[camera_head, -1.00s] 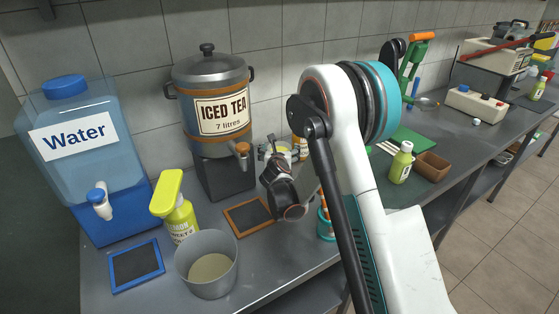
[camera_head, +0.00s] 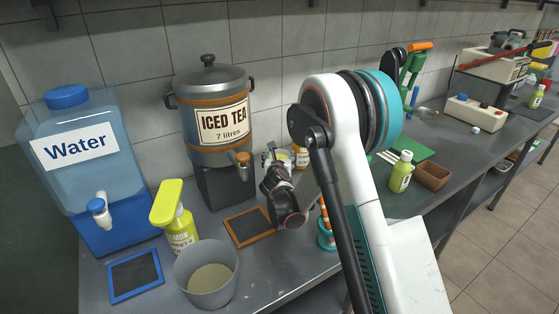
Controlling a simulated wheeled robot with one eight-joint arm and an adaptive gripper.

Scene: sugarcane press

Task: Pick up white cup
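My gripper (camera_head: 274,156) is above the counter, just right of the iced tea dispenser, with its fingers pointing away toward the wall. Its wrist hides much of what is in front of it. A small pale, yellowish-white item (camera_head: 285,157) shows right behind the fingers; I cannot tell whether it is the white cup, or whether the fingers touch it. The finger opening is too small and covered to judge. No other white cup is clearly visible.
The iced tea dispenser (camera_head: 212,115) and water dispenser (camera_head: 78,165) stand at the back left. A yellow-capped bottle (camera_head: 178,222), a grey bucket (camera_head: 203,296), a blue-framed slate (camera_head: 135,274) and a brown-framed slate (camera_head: 247,226) are nearby. A labelled bottle (camera_head: 301,156) is close right of my gripper.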

